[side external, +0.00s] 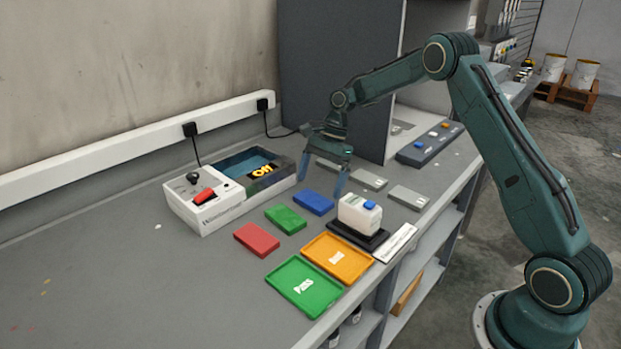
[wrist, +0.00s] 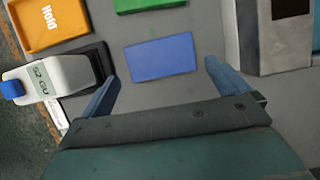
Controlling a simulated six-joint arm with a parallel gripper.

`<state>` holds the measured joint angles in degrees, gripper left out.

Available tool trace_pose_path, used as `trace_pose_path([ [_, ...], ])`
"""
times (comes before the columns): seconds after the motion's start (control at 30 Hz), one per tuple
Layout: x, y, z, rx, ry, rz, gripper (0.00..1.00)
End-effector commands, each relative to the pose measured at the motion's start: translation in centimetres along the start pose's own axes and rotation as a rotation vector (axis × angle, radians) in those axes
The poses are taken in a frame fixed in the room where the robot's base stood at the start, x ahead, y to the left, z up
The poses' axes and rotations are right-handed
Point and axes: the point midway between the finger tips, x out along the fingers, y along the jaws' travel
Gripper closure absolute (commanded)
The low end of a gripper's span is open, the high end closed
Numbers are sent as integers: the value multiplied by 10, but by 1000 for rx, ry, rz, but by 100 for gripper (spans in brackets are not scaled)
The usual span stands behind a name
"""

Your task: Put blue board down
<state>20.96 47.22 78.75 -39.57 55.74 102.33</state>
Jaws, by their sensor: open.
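The blue board (side external: 314,202) lies flat on the grey bench, beside the green board (side external: 285,219) and in line with the red board (side external: 256,239). In the wrist view the blue board (wrist: 160,57) lies ahead of my fingers, flat and apart from them. My gripper (side external: 322,178) is open and empty above the bench, just behind the blue board in the side view. In the wrist view its two blue fingers (wrist: 160,84) are spread wide with nothing between them.
A white bottle (side external: 359,214) on a black base stands right of the blue board. An orange tray (side external: 337,257) and a green tray (side external: 304,287) lie near the front edge. A white machine (side external: 207,201) with a red switch stands left. Grey plates (side external: 408,197) lie right.

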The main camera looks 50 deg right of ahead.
Motion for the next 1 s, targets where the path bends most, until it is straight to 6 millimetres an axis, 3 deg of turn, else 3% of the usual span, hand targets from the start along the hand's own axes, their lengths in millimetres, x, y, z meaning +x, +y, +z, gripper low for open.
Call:
trace_pose_path([
  [0.33,37,-1,1,0,0,1,0],
  [0.9,39,-1,0,0,0,0,0],
  [1.0,39,-1,0,0,0,-1,20],
])
